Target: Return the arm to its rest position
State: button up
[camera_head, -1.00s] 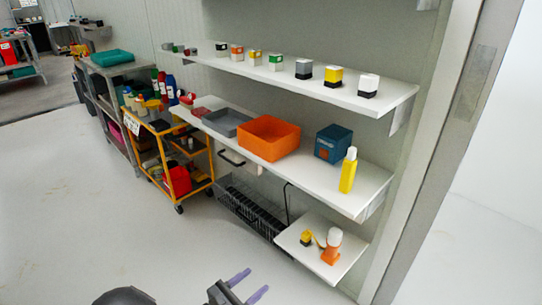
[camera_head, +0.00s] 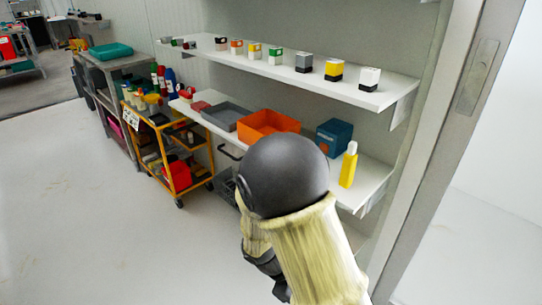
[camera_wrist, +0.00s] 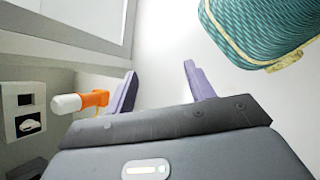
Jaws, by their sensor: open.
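My gripper (camera_wrist: 162,82) shows in the wrist view with its two purple fingers spread apart and nothing between them. In the head view, my raised arm with its dark round joint and cream cover fills the lower middle; the fingers cannot be seen there. An orange bottle with a white cap (camera_wrist: 78,102) shows in the wrist view, left of the left finger. It appears apart from the finger, though the finger's edge overlaps its right end in the picture. In the head view my arm hides the lower shelf.
The upper shelf (camera_head: 385,97) holds a row of small boxes. The middle shelf (camera_head: 371,178) holds a grey tray (camera_head: 226,116), an orange bin (camera_head: 258,121), a blue box (camera_head: 334,136) and a yellow bottle (camera_head: 348,166). A yellow cart (camera_head: 150,165) stands left. Open floor lies left of my arm.

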jog(key=s+d+r+m+t+y, duration=0.2)
jog(key=d+r+m+t+y, duration=0.35)
jog(key=r+m, duration=0.55)
notch_tip(320, 180, up, 36)
jog(key=m+g+y+p, duration=0.1)
jog(key=y+p, duration=0.1)
jog(key=p, duration=3.6)
jog(key=shift+w, duration=0.2)
jog(key=shift+g, duration=0.25)
